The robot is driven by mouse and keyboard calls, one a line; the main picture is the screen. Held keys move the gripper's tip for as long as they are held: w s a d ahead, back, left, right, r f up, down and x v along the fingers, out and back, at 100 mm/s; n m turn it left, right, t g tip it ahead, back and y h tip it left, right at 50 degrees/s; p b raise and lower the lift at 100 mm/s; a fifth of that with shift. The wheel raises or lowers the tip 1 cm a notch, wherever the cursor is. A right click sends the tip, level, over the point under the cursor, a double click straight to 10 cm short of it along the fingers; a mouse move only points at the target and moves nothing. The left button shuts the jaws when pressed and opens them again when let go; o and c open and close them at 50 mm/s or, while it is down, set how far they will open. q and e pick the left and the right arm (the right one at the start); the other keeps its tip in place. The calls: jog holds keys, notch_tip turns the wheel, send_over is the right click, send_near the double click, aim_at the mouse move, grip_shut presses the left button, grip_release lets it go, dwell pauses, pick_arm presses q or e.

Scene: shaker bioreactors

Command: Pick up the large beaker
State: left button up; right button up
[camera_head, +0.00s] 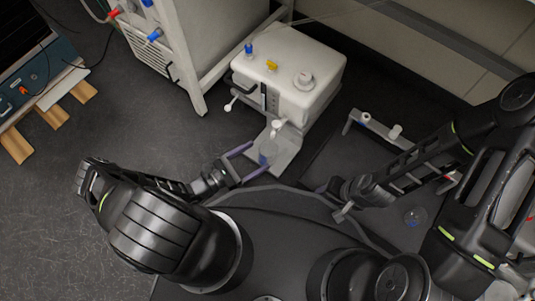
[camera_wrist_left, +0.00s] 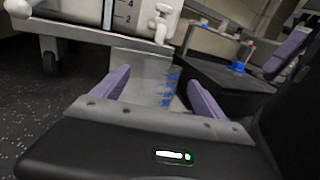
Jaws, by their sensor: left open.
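A clear beaker (camera_head: 268,151) with blue graduation marks stands on the grey metal platform (camera_head: 285,158) in front of the white machine. In the left wrist view its blue marks (camera_wrist_left: 170,88) show between the purple fingers, nearer the right one. My left gripper (camera_head: 259,157) is open, with its fingers reaching to either side of the beaker. The left wrist view also shows the gripper (camera_wrist_left: 158,82) open. Whether a finger touches the glass I cannot tell. My right gripper (camera_head: 341,201) is at the right, away from the beaker; its finger state is unclear.
The white machine (camera_head: 290,72) stands just behind the beaker, with a small white tap (camera_head: 277,126) above the platform. A small clear vessel with a blue spot (camera_head: 414,217) is at the right. A white stand (camera_head: 375,127) lies beyond my right arm.

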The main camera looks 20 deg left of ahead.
aim_at(260, 154)
pick_arm(q)
jog(key=b+x, duration=0.2)
jog(key=x, duration=0.2)
jog(key=shift+d, duration=0.2)
jog(key=shift+w+d, duration=0.25)
jog(key=shift+w, duration=0.05)
jog(key=shift+c, duration=0.5)
jog(key=c, duration=1.5)
jog(key=shift+r, duration=0.1)
jog(key=shift+r, duration=0.1)
